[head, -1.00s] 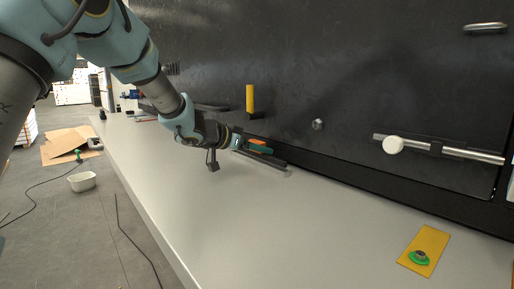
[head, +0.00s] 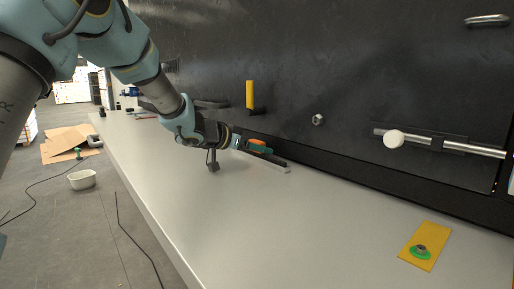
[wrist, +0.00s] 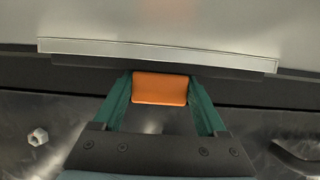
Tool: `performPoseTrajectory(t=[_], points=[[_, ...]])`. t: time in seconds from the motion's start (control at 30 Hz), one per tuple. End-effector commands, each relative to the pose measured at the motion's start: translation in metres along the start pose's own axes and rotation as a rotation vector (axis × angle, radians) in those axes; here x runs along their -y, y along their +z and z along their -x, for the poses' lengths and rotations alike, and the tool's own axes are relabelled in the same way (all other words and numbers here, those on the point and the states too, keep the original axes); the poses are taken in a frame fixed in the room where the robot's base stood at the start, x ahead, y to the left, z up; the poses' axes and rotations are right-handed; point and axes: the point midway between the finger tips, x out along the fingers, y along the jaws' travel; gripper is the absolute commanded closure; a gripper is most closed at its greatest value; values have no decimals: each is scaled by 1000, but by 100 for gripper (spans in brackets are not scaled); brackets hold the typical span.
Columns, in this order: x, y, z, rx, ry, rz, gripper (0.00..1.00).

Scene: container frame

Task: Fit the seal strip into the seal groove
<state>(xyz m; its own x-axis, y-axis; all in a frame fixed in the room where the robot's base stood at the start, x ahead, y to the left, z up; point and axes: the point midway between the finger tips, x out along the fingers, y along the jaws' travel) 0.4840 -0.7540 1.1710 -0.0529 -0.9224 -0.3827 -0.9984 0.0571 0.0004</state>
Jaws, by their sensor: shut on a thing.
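My gripper (head: 247,145) is low over the grey bench, near the black panel. In the wrist view its green fingers (wrist: 160,80) are shut on an orange grip block (wrist: 160,90), also seen in the head view (head: 257,147). A dark strip (wrist: 100,60) runs beside the block, which I take as the seal strip with its grip. A long pale rail (wrist: 150,49), likely the seal groove, lies along the strip's bench side, nearly parallel. Its end shows in the head view (head: 286,170). I cannot tell whether the strip touches it or sits in it.
The black panel (head: 350,80) stands behind, with a yellow handle (head: 250,95), a hex bolt (head: 318,119) and a rod latch with a white knob (head: 393,139). A yellow plate (head: 425,245) with a green ring lies front right. The middle bench (head: 290,220) is clear.

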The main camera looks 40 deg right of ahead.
Motion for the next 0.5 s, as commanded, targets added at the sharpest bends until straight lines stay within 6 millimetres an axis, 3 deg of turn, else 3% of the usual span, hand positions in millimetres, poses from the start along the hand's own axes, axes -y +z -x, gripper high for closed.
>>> performPoseTrajectory(t=[0.5], points=[[0,0,0,0,0,0,84]])
